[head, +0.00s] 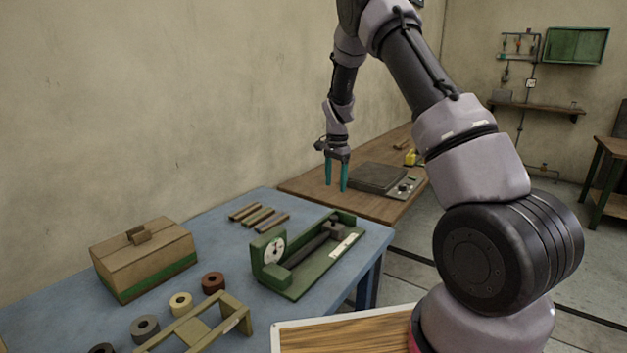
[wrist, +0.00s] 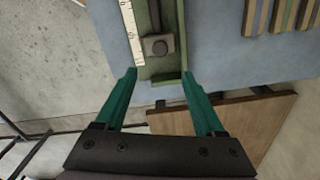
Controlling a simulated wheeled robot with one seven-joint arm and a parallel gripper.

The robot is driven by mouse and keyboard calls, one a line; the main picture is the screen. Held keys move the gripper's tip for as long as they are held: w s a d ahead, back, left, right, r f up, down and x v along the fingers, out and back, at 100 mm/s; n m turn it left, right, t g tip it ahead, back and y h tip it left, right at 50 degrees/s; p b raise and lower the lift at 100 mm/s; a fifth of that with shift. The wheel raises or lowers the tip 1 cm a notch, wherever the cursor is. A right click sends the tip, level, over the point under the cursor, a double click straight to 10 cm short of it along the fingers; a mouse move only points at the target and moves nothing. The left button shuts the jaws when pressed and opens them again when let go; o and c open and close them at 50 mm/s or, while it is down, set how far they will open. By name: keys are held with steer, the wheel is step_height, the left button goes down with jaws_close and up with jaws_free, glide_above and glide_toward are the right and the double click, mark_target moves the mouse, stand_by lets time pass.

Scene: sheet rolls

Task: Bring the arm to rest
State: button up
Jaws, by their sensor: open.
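My arm rises from the lower right of the head view and bends over at the top. My gripper (head: 337,178) hangs with its teal fingers pointing down. It is open and nothing is between its fingers. In the head view it appears in front of the wooden bench, above the far end of the blue table. In the wrist view my gripper (wrist: 165,82) shows its two fingers spread apart, with the end of the green gauge device (wrist: 183,85) beyond them. It touches nothing that I can see.
The blue table (head: 225,222) carries a green dial device (head: 313,272), several short bars (head: 259,217), a lidded box (head: 145,258), rolls (head: 181,303) and a wooden frame (head: 236,314). A dark scale-like device (head: 377,178) sits on the wooden bench (head: 310,188) behind.

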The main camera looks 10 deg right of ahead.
steer(key=s+d+r+n+t+y, duration=0.1)
steer(key=s+r+n+t, duration=0.1)
steer(key=s+r, duration=0.75)
steer(key=s+d+r+n+t+y, duration=0.1)
steer(key=s+r, duration=0.3)
steer(key=r, duration=1)
steer(key=s+r+n+t, duration=0.2)
steer(key=s+r, duration=0.1)
steer(key=s, duration=0.8)
steer(key=s+r+n+t, duration=0.2)
steer(key=s+r, duration=0.1)
steer(key=s, duration=0.9)
steer(key=shift+r+n, duration=0.3)
steer(key=shift+n, duration=0.1)
steer(key=shift+w, duration=0.1)
